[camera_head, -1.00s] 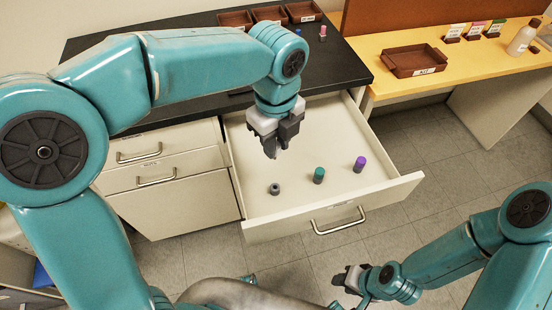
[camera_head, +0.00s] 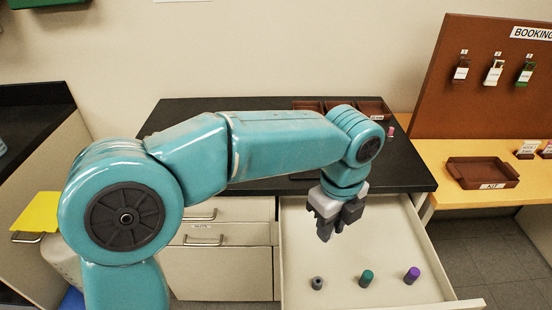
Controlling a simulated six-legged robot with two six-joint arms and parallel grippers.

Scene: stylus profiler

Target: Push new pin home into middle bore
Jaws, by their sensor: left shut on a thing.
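My left gripper (camera_head: 325,236) hangs fingers-down above the open cream drawer (camera_head: 385,238). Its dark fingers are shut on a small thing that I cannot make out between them. On the drawer floor, nearer the front, a short grey piece with a dark hole on top (camera_head: 317,283) stands at left. A green-topped cylinder (camera_head: 366,278) stands in the middle and a purple-topped cylinder (camera_head: 412,275) at right, both upright and apart from the gripper. I cannot identify a middle bore or the new pin. My right gripper is out of view.
A black worktop (camera_head: 410,178) lies behind the drawer, with brown bins (camera_head: 371,108) and a pink cylinder (camera_head: 391,131) at its back. A brown kit tray (camera_head: 482,174) sits on the yellow bench at right. The drawer floor around the standing pieces is free.

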